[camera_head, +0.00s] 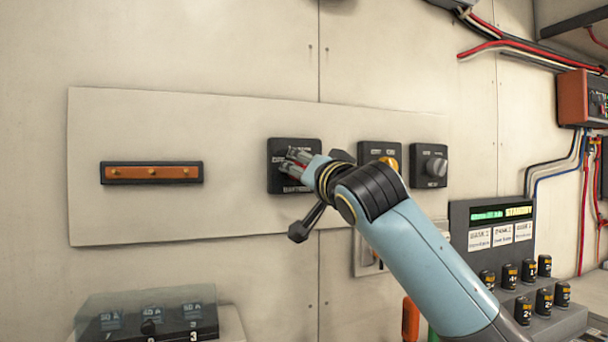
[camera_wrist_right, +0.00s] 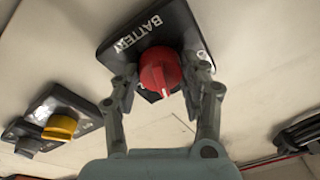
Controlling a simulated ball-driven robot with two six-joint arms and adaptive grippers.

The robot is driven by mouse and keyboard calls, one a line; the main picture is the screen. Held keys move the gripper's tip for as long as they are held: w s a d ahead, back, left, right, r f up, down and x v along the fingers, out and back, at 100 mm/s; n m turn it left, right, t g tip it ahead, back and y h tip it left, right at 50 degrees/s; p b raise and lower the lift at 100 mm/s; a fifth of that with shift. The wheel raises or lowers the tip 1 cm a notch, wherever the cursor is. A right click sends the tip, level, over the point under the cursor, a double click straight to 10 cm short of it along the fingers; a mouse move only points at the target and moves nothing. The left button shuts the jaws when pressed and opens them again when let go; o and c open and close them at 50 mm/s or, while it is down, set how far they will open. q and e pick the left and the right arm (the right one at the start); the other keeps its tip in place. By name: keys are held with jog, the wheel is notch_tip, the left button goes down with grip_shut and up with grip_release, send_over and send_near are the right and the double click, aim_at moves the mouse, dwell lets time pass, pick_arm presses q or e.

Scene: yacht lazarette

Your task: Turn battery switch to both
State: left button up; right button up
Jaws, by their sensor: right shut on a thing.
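The battery switch is a square black plate (camera_head: 280,150) on a pale wall panel. In the right wrist view the plate (camera_wrist_right: 152,25) bears the white word BATTERY, and its round red knob (camera_wrist_right: 160,72) carries a short white mark near its lower rim. My right gripper (camera_head: 296,162) reaches the switch from the right, and its fingers hide most of the knob in the head view. In the right wrist view the gripper (camera_wrist_right: 163,85) has one finger on each side of the red knob, shut on it. Other plate lettering is partly hidden or unreadable. My left gripper is not in view.
To the right are a switch with a yellow knob (camera_wrist_right: 60,127) and one with a grey knob (camera_head: 436,168). A copper bar (camera_head: 152,173) is on the left. Below stand a clear-covered box (camera_head: 148,318) and a console (camera_head: 490,213) with several black knobs.

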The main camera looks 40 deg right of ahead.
jog(key=shift+m, duration=0.4)
jog(key=o, duration=1.2)
jog(key=v, duration=1.2)
